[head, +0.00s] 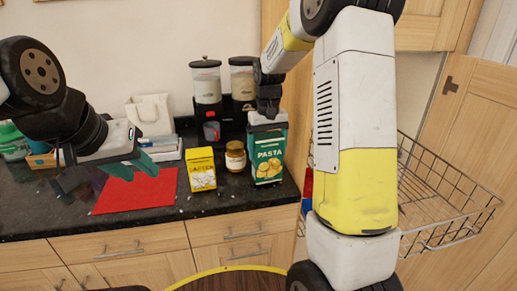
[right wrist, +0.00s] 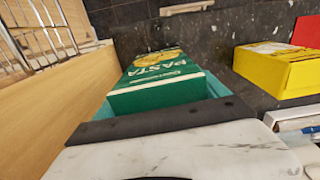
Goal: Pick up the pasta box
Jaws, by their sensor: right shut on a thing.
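The pasta box (head: 268,162) is green with a yellow pasta picture and stands upright near the front right of the dark counter. My right gripper (head: 266,123) is above it and shut on its upper end. In the right wrist view the box (right wrist: 160,75) sits between the teal fingers (right wrist: 165,103), and its far end is foreshortened. I cannot tell any gap between box and counter. My left gripper (head: 130,165) has teal fingers, looks open and empty, and hangs over the counter's left part by a red mat.
The red mat (head: 138,191) lies further left. Two dispensers (head: 206,82) stand behind. A wire basket (head: 450,205) and open cabinet door are at the right.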

